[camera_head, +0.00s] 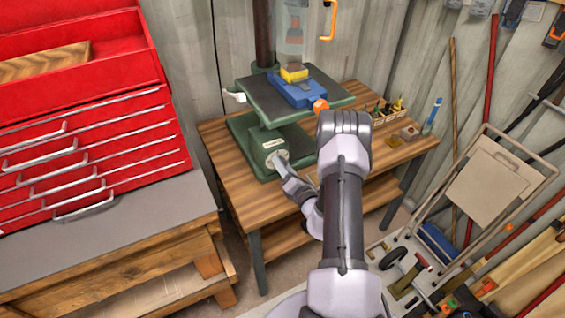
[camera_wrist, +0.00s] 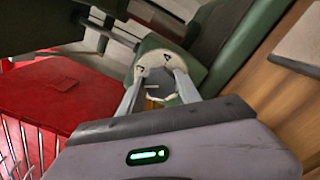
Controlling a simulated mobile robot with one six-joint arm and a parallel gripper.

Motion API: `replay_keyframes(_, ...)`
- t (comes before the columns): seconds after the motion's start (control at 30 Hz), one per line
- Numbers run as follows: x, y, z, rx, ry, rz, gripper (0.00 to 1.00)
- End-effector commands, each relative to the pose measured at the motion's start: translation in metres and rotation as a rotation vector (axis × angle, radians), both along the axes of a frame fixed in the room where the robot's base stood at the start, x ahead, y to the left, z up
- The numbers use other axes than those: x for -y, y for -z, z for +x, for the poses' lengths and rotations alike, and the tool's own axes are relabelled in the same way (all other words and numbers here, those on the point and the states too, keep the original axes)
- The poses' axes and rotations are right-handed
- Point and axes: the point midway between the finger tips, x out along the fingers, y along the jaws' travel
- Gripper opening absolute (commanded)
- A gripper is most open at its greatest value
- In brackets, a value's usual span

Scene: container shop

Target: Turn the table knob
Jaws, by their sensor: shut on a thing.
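The drill press is green, with a square table (camera_head: 262,103) above its base. In the wrist view, a round pale knob (camera_wrist: 158,78) with dark markings sits on the green housing. My gripper (camera_wrist: 157,88) is shut on this knob, with one finger on each side of it. In the head view my gripper (camera_head: 283,167) reaches the pale knob on the front of the green housing (camera_head: 262,150) below the table. The fingers cover part of the knob there.
A blue vise (camera_head: 298,92) with a yellow block and an orange knob sits on the press table. The wooden bench (camera_head: 222,140) carries the press and a rack of small tools (camera_head: 385,115). A red tool chest (camera_head: 85,110) stands left.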

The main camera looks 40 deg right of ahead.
Motion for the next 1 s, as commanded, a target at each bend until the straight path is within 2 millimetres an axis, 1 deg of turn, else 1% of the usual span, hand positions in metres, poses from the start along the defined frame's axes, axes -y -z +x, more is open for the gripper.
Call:
replay_keyframes(0.2,0.0002,-0.0008,-0.0005,0.043,0.001,0.182,0.00)
replay_keyframes(0.5,0.0010,0.0000,-0.0004,0.090,0.002,0.374,0.00)
replay_keyframes(0.73,0.0011,0.0008,-0.0006,0.110,0.003,0.457,0.00)
replay_keyframes(1.0,0.0013,0.0011,-0.0005,0.118,0.003,0.489,0.00)
